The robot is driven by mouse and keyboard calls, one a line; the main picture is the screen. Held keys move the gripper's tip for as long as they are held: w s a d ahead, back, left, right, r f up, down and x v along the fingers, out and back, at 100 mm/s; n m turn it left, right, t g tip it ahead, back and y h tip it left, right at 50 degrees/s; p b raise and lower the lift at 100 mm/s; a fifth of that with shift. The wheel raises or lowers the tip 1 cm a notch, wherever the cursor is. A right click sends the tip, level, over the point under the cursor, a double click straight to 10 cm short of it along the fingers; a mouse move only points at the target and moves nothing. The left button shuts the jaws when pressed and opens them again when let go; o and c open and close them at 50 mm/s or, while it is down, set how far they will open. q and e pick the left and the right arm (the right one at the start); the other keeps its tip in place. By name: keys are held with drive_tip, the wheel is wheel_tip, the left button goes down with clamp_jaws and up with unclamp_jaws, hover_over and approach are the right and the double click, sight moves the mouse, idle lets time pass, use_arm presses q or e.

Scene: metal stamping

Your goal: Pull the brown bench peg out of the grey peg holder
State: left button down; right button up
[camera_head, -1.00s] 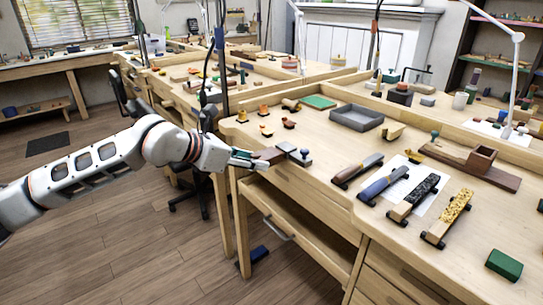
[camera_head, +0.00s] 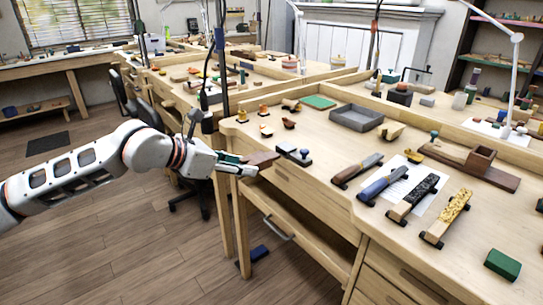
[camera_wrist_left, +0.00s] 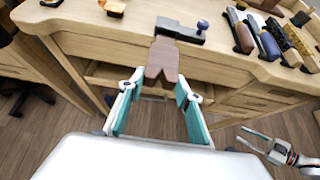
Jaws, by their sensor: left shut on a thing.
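The brown bench peg (camera_head: 262,158) juts out past the front edge of the bench, with its notched end toward me. In the left wrist view the peg (camera_wrist_left: 162,62) lies between the two teal-lined fingers. My left gripper (camera_head: 246,165) is shut on its outer end; it also shows in the left wrist view (camera_wrist_left: 160,92). The dark grey peg holder (camera_head: 288,149) with a blue knob sits at the bench edge; it shows at the top of the left wrist view (camera_wrist_left: 187,34). I cannot tell whether the peg's inner end still sits in the holder. My right gripper (camera_wrist_left: 246,136) hangs open and empty.
Several files and sanding sticks (camera_head: 382,185) lie on the bench to the right, with a green block (camera_head: 503,264) beyond. A grey tray (camera_head: 356,117) stands further back. An open drawer (camera_head: 290,225) is below the bench edge. Free floor lies to the left.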

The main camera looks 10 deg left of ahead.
use_arm(q)
drive_tip(key=shift+s+a, duration=0.6)
drive_tip(key=shift+s, duration=0.15)
use_arm(e)
drive_tip(key=shift+s, duration=0.15)
drive_tip(key=shift+s+f, duration=0.1)
drive_tip(key=shift+s, duration=0.05)
